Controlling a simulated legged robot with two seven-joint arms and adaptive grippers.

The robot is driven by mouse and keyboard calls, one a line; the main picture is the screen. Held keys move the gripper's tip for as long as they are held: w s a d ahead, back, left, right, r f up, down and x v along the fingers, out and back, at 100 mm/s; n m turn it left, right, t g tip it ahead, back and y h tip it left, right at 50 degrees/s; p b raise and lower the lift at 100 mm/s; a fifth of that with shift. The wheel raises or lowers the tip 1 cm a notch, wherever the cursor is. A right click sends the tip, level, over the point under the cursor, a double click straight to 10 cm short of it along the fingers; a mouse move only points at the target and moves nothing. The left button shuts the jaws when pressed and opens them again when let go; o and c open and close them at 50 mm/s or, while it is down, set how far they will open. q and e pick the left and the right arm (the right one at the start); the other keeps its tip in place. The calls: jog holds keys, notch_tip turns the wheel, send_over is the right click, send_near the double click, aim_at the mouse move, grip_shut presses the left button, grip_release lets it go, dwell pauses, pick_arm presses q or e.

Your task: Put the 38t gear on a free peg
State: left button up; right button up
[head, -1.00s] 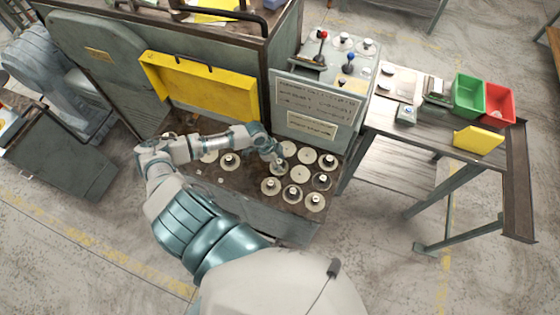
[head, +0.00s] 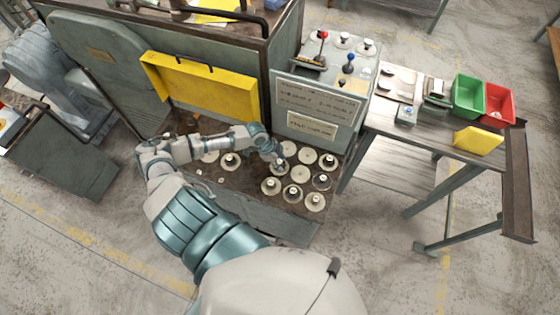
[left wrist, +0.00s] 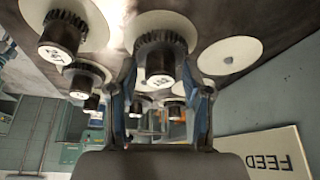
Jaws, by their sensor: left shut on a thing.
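My left gripper (head: 277,158) is over the dark shelf with the cream discs. In the left wrist view, its two fingers (left wrist: 163,92) are closed around the hub of a dark gear (left wrist: 161,58) in front of a cream disc (left wrist: 185,24). The label on this hub is upside down and too small to read surely. Another dark gear (left wrist: 62,36) with a labelled hub is on a disc to the left. A cream disc (left wrist: 230,56) to the right carries no gear. In the head view, bare discs (head: 308,156) (head: 301,174) show among discs with gears (head: 271,186). My right gripper is out of view.
A grey panel with signs (head: 316,105) rises directly behind the discs. A yellow guard (head: 190,88) stands open at the left. A side table to the right holds a green bin (head: 468,95) and a red bin (head: 497,104).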

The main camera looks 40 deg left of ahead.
pick_arm(q)
jog(key=shift+f, duration=0.5)
dwell(0.4)
jog(key=o, duration=1.5)
jog(key=shift+c, duration=0.2)
jog(key=w+d+r+p+v, duration=0.1)
jog(key=d+p+v, duration=0.1)
jog(key=v, duration=1)
jog(key=w+d+r+p+v, duration=0.1)
jog(key=p+v, duration=0.1)
jog(key=v, duration=1)
jog(key=shift+w+d, duration=0.35)
jog(key=shift+d, duration=0.05)
jog(key=shift+f, duration=0.1)
